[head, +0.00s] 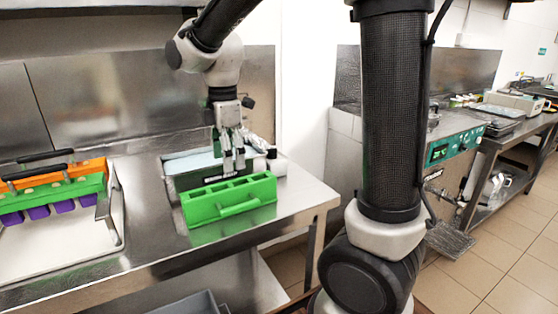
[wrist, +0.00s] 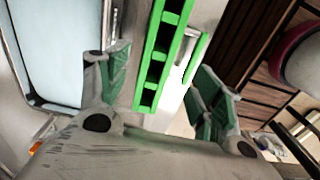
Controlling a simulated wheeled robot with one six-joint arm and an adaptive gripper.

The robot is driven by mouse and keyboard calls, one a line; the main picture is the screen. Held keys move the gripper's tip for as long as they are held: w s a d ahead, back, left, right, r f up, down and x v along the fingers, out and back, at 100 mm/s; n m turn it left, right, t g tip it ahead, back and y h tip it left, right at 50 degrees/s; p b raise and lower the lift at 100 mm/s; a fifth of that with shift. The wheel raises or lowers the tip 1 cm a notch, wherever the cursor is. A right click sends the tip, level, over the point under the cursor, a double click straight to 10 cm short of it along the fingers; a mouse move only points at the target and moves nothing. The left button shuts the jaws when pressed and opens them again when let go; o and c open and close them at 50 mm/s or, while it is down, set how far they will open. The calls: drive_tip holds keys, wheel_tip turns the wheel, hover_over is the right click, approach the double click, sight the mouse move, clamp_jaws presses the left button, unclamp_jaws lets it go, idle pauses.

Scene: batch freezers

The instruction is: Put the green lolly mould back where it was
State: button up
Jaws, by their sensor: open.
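The green lolly mould (head: 232,211), a long block with a row of open pockets and a bar handle on its side, stands on the steel worktop near its front edge. It also shows in the wrist view (wrist: 151,70), running up between the two fingers. My gripper (head: 234,163) points down at the mould's rear edge, in front of a dark-sided bin. In the wrist view my gripper (wrist: 160,88) is open, with a finger on each side of the mould and visible gaps. I cannot tell whether a finger touches it.
A bin with a pale blue inside (head: 190,162) stands right behind the mould. At left, a steel tray (head: 118,215) sits below orange (head: 92,167), green (head: 55,191) and purple (head: 64,206) pieces with dark handles. Worktop between tray and mould is clear. A machine (head: 455,148) stands at right.

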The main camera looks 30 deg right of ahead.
drive_tip(key=s+d+r+m+t, duration=0.2)
drive_tip(key=s+d+m, duration=0.5)
drive_tip(key=s+m, duration=0.2)
drive_tip(key=s+d+r+m+t, duration=0.2)
drive_tip(key=s+d+m, duration=0.5)
drive_tip(key=s, duration=0.3)
drive_tip(key=shift+d+m, duration=0.35)
drive_tip(key=shift+m, duration=0.55)
drive_tip(key=shift+c, duration=0.5)
